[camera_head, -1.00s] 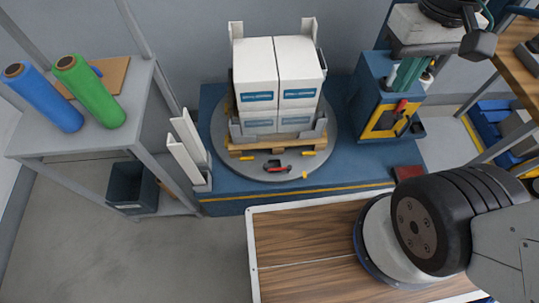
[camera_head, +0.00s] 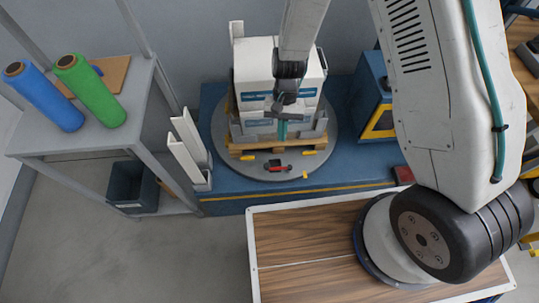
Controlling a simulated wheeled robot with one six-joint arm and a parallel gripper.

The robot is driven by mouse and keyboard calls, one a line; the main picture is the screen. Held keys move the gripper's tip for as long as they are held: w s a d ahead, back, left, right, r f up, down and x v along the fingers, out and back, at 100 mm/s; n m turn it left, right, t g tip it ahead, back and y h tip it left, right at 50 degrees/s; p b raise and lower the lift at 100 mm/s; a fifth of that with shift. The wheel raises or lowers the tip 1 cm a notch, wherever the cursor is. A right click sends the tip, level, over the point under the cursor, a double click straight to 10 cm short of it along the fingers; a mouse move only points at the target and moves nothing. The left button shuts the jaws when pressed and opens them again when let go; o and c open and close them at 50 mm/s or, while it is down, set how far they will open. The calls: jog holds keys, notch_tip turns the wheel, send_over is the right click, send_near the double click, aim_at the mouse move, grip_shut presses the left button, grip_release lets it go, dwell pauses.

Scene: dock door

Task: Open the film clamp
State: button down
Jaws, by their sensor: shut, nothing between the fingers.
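The film clamp, a small red and black fitting (camera_head: 278,166), sits on the front of the grey round turntable (camera_head: 245,170), between yellow marks. My gripper (camera_head: 283,131) shows in front of the white cartons, pointing down, with its teal fingers together and empty. In the picture it is just above the clamp and apart from it; the gap in depth is hard to judge. The clamp itself is not covered. Its jaw position is too small to tell.
White cartons (camera_head: 252,75) stand on a wooden pallet (camera_head: 240,147) on the turntable, with pale corner posts (camera_head: 237,30) around them. More white corner boards (camera_head: 186,150) stand at left. A shelf (camera_head: 45,135) holds a blue roll (camera_head: 45,98) and a green roll (camera_head: 90,92).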

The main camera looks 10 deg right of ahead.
jog(key=w+a+f+m+t, duration=0.2)
jog(key=w+f, duration=0.3)
jog(key=f, duration=0.6)
jog(key=shift+w+a+m+t, duration=0.15)
jog(key=shift+w+m+t, duration=0.15)
jog(key=shift+m, duration=0.4)
jog(key=shift+s, duration=0.1)
jog(key=x, duration=1)
